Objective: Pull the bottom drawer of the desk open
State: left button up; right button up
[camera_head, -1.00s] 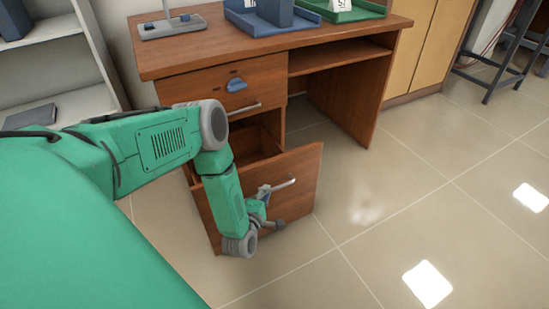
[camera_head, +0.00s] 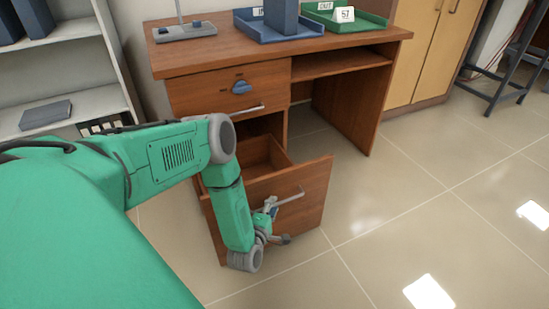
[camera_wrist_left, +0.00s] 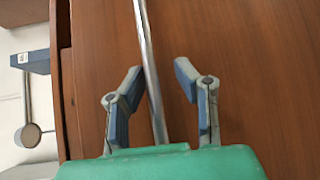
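The bottom drawer (camera_head: 308,215) of the brown wooden desk (camera_head: 220,55) stands pulled out, and its empty-looking inside shows behind the front panel. Its silver bar handle (camera_head: 291,198) is on the front. My left gripper (camera_head: 275,220) is at the handle's left part, partly hidden by my green forearm. In the left wrist view, the gripper (camera_wrist_left: 158,72) has its two fingers apart, one on each side of the handle bar (camera_wrist_left: 148,60). A gap shows between the bar and the right finger; the left fingertip is close to the bar. My right gripper is not in view.
The upper drawer (camera_head: 230,92) is shut, with a blue key-like piece on it. Blue and green trays (camera_head: 345,20) and a lamp base (camera_head: 185,32) stand on the desktop. A shelf (camera_head: 70,100) is at the left. The tiled floor (camera_head: 420,220) at right is clear.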

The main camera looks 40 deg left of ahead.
pick_arm(q)
jog(key=shift+w+d+r, duration=0.1)
jog(key=shift+d+r, duration=0.15)
jog(key=shift+d, duration=0.05)
jog(key=v, duration=1.1)
jog(key=shift+s+f, duration=0.2)
jog(key=shift+s, duration=0.2)
jog(key=shift+d, duration=0.1)
jog(key=d+f+m+g+h, duration=0.1)
jog(key=d+m+g+h, duration=0.2)
jog(key=d+m+h, duration=0.35)
jog(key=s+d+m+g+h, duration=0.1)
jog(key=s+d+m+g, duration=0.6)
jog(key=m, duration=0.4)
jog(key=s+a+r+m+g+y, duration=0.2)
jog(key=s+a+r+m+g, duration=0.25)
jog(key=s+m, duration=0.35)
notch_tip(320, 180, up, 14)
jog(key=s+p, duration=0.1)
jog(key=p, duration=1.2)
jog(key=shift+s+d+n, duration=0.2)
jog(key=shift+s+n, duration=0.2)
jog(key=shift+n, duration=0.05)
